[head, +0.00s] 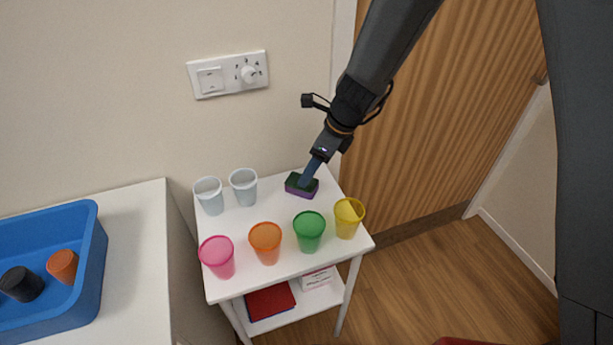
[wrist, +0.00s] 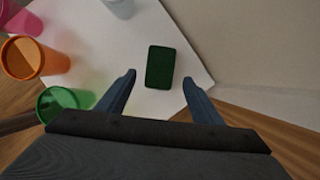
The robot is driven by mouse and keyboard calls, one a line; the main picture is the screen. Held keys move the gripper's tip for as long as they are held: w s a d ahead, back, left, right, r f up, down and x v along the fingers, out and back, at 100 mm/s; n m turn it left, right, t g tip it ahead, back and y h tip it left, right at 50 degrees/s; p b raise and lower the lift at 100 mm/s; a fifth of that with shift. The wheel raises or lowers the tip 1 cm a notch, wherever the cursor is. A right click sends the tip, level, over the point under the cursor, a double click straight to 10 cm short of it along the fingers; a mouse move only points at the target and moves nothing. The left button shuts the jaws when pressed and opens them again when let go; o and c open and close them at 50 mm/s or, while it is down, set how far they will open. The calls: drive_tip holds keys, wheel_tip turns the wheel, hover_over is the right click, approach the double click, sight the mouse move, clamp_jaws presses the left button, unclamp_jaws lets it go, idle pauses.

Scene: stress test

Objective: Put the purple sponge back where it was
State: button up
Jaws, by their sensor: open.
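The purple sponge (head: 299,191), with a dark green scouring top, lies flat on the small white table (head: 246,222) near its back right. In the wrist view the sponge shows its green top (wrist: 160,67), with bare table around it. My gripper (head: 309,176) is above the sponge in the head view and partly covers it. In the wrist view my gripper's two blue fingers (wrist: 158,82) are spread wide, and the sponge lies between and ahead of their tips, with clear space on both sides.
Two clear cups (head: 209,195) (head: 243,186) stand at the table's back left. Pink (head: 217,257), orange (head: 265,242), green (head: 309,231) and yellow (head: 348,217) cups line the front. A blue bin (head: 97,262) sits on the left counter. The wall is close behind.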

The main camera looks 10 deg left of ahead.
drive_tip(key=shift+v, duration=2.8)
drive_tip(key=s+d+n+h, duration=0.1)
drive_tip(key=s+d+n, duration=0.4)
drive_tip(key=d, duration=0.4)
drive_tip(key=s+d+r+n+h, duration=0.1)
drive_tip(key=s+d+n, duration=0.4)
drive_tip(key=d+n, duration=0.3)
drive_tip(key=s+d+r+n+h, duration=0.1)
drive_tip(key=s+d+n, duration=0.4)
drive_tip(key=d, duration=0.5)
drive_tip(key=shift+d+n+h, duration=0.25)
drive_tip(key=shift+n+h, duration=0.35)
drive_tip(key=shift+n, duration=0.6)
drive_tip(key=shift+r, duration=0.15)
